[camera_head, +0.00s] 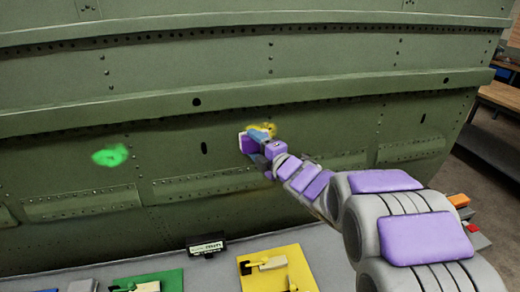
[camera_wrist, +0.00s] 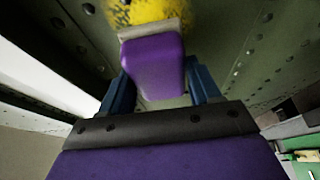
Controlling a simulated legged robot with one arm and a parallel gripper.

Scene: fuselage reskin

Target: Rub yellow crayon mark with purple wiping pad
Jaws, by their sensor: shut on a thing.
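The yellow crayon mark (camera_head: 264,129) is on the green fuselage panel (camera_head: 340,122), partly hidden behind my gripper in the head view. In the wrist view the yellow mark (camera_wrist: 150,10) shows at the top, just beyond the pad. The purple wiping pad (camera_wrist: 155,66) has a pale front layer and sits between my two blue fingers. My gripper (camera_wrist: 155,88) is shut on it. In the head view the pad (camera_head: 248,143) is at the panel, beside the mark's lower left. I cannot tell whether its face touches the panel.
A green mark (camera_head: 110,155) is on the panel to the left. Below stands a grey table (camera_head: 220,262) with a yellow board (camera_head: 290,262), a green board (camera_head: 165,280) and a small black label box (camera_head: 206,245). Raised ribs and rivets run along the panel.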

